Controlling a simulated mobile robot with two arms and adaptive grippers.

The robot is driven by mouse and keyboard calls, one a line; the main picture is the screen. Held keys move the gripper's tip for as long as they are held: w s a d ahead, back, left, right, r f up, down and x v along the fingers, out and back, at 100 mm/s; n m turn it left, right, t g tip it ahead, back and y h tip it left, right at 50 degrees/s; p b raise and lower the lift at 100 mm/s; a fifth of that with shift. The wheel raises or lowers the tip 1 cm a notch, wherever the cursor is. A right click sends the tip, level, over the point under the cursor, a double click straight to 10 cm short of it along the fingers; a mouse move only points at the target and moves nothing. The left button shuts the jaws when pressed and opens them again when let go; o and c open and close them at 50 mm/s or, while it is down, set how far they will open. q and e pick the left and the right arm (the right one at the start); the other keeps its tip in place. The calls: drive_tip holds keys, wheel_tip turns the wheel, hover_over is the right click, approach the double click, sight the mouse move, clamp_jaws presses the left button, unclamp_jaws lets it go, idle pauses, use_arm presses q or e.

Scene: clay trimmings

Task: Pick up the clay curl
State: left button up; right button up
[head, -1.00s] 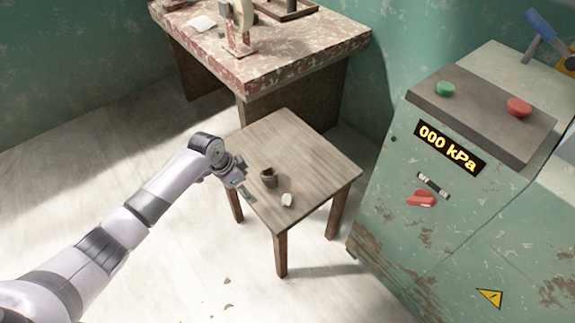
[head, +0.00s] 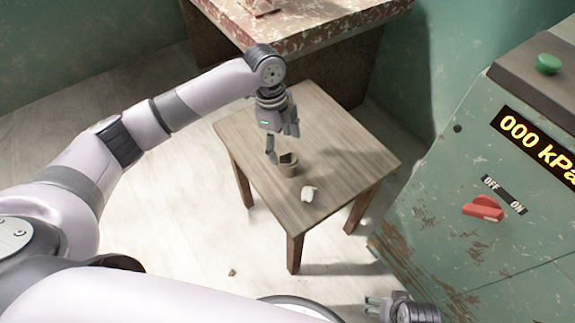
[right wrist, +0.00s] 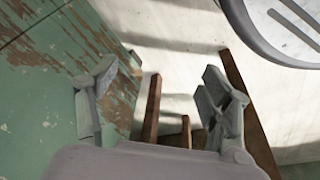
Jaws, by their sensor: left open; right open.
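A small brown scrap (head: 232,272) lies on the pale floor left of the stool in the head view. It may be the clay curl, but it is too small to tell its shape. My left gripper (head: 281,145) is open and points down over the stool, close to a small brown cup (head: 287,166). I cannot tell whether it touches the cup. My right gripper (head: 371,307) is low at the bottom of the head view, near the green machine. In the right wrist view my right gripper (right wrist: 157,70) is open, with nothing between its fingers.
The green machine (head: 440,200) with a red switch (head: 484,209) stands at the right. The floor left of the stool is mostly clear.

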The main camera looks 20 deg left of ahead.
sight(286, 159)
use_arm(q)
drive_tip(key=shift+s+d+f+b, duration=0.1)
drive_tip(key=shift+d+f+b, duration=0.05)
drive_tip(key=shift+f, duration=0.6)
drive_tip(key=shift+d+f+b, duration=0.1)
drive_tip(key=shift+f+b, duration=0.05)
drive_tip(key=shift+f, duration=0.6)
drive_tip(key=f, duration=0.2)
drive_tip(key=f+b, duration=0.1)
drive_tip(key=shift+d+f, duration=0.15)
drive_tip(key=shift+d, duration=0.1)
drive_tip(key=shift+f, duration=0.4)
use_arm(e)
drive_tip(key=w+v, duration=0.1)
drive_tip(key=v, duration=0.5)
drive_tip(key=shift+w+r+t, duration=0.3)
drive_tip(key=shift+w+r, duration=0.25)
drive_tip(key=shift+r, duration=0.05)
use_arm(q)
drive_tip(key=shift+c, duration=0.3)
drive_tip(key=c, duration=1.2)
